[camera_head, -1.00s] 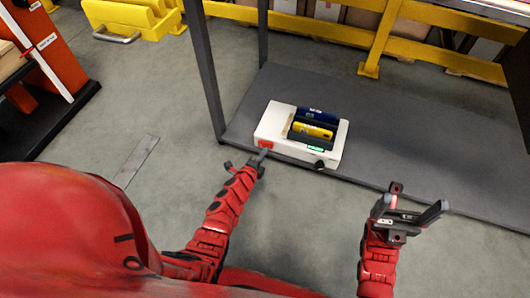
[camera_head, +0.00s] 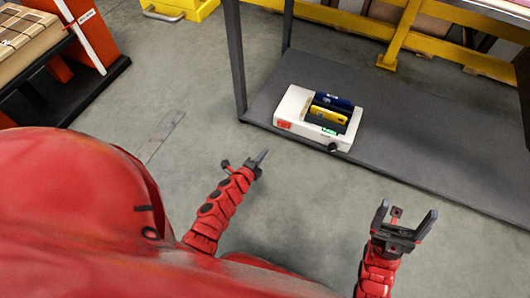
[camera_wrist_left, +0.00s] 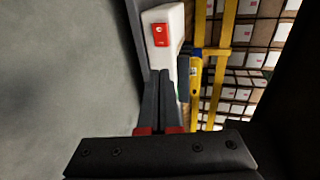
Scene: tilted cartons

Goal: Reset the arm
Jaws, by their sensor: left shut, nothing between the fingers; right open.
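My left gripper (camera_head: 260,158) is shut and empty over the floor, in front of and apart from a white box-shaped device. In the left wrist view its two fingers (camera_wrist_left: 160,105) lie side by side with nothing between them. My right gripper (camera_head: 405,218) is open and empty at the lower right, its fingers pointing up and apart. The white device (camera_head: 288,104) has a red switch (camera_head: 284,125), and a blue and a yellow item stand in its top. It also shows in the left wrist view (camera_wrist_left: 170,50), beyond the fingertips.
The device sits on a dark grey platform (camera_head: 430,165) with an upright grey post (camera_head: 236,60) at its left corner. Yellow rails (camera_head: 400,35) run behind. An orange stand (camera_head: 95,40) is at the upper left. The floor around my grippers is clear.

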